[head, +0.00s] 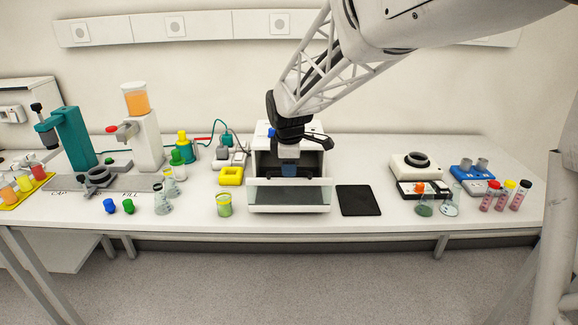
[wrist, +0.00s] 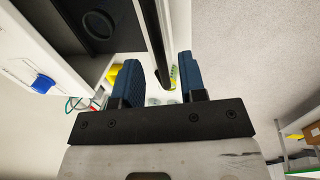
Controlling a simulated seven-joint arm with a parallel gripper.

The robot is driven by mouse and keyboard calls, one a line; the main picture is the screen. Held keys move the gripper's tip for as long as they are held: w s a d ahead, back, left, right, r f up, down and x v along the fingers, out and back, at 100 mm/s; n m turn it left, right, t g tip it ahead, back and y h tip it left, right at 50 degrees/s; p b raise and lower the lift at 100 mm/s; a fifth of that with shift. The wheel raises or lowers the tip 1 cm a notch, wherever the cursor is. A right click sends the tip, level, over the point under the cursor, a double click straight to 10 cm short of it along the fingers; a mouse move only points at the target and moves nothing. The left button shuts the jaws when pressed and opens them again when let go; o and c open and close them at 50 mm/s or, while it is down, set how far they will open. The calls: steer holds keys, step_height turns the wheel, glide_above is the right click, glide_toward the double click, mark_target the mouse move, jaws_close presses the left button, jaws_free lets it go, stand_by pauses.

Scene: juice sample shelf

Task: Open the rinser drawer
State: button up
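The rinser (head: 262,140) is a white box with a dark opening, in the middle of the bench in the head view. Its wide, pale-framed drawer front (head: 290,208) stands low before the opening. My gripper (head: 289,170) points down at the opening, just above and behind the front's top edge. In the wrist view my gripper (wrist: 162,82) is open, its blue fingers on either side of a long dark-edged bar (wrist: 154,35), with gaps visible. A dark interior with a round ring (wrist: 100,25) shows left of the bar. How far out the drawer is, I cannot tell.
A flat black pad (head: 358,200) lies right of the rinser. A yellow block (head: 230,176) and a yellow-rimmed jar (head: 224,205) stand close on its left. A scale (head: 415,165) and flasks are further right. The floor before the bench is clear.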

step_height(320, 180, up, 6)
steer(key=s, duration=0.1)
steer(key=shift+s+r, duration=0.15)
steer(key=shift+r, duration=0.1)
stand_by(0.4)
steer(key=s+d+r+m, duration=0.2)
steer(key=s+d+m, duration=0.75)
steer(key=s, duration=0.75)
steer(key=s+d+f+m, duration=0.3)
steer(key=s+d+m, duration=0.1)
steer(key=s, duration=0.6)
steer(key=s+d+f+m, duration=0.3)
steer(key=s+d+m, duration=0.1)
steer(key=s, duration=0.6)
steer(key=shift+d+m, duration=0.35)
steer(key=shift+d, duration=0.15)
